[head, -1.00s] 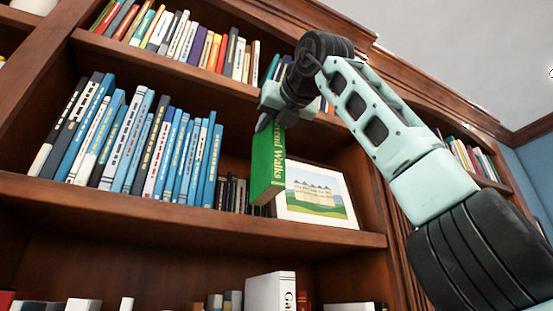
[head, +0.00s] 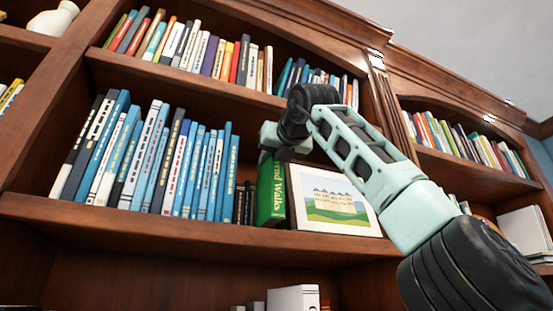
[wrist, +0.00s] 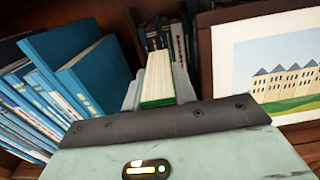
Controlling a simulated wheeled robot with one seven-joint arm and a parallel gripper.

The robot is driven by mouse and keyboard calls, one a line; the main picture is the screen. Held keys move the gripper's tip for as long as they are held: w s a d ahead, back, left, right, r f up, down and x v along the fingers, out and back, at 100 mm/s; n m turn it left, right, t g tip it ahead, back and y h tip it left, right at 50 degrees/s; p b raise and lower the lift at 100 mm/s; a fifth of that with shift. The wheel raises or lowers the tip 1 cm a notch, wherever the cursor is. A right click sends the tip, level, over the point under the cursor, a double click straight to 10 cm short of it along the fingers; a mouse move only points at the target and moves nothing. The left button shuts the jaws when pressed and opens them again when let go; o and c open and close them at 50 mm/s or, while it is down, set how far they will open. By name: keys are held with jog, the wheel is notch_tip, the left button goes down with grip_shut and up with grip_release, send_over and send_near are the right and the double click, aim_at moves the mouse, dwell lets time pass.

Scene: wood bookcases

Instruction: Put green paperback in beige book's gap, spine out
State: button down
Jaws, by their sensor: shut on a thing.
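The green paperback (head: 270,195) is upright on or just above the middle shelf, its lettered green spine facing out. Its pale page block (wrist: 157,75) shows between my fingers in the wrist view. My gripper (head: 277,152) is shut on its upper part from above and in front. The book stands between dark, shorter books (head: 245,200) on its left and a framed picture (head: 335,200) on its right. I cannot tell whether its bottom touches the shelf. No book is clearly identifiable as the beige one.
A row of leaning blue books (head: 190,170) fills the shelf's left; it is close to my gripper in the wrist view (wrist: 60,75). The upper shelf (head: 190,80) with many books is just above my wrist. The shelf's front edge (head: 180,228) runs below.

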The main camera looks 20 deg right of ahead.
jog(key=shift+w+f+b, duration=0.25)
jog(key=shift+w+f, duration=0.2)
jog(key=shift+w, duration=0.2)
jog(key=shift+w+f+b, duration=0.2)
jog(key=shift+w+f, duration=0.2)
jog(key=shift+w, duration=0.25)
jog(key=shift+f, duration=0.15)
jog(key=c, duration=1)
grip_release()
jog(key=shift+c, duration=0.2)
jog(key=s+b, duration=0.6)
jog(key=s, duration=1.1)
jog(key=shift+s, duration=0.25)
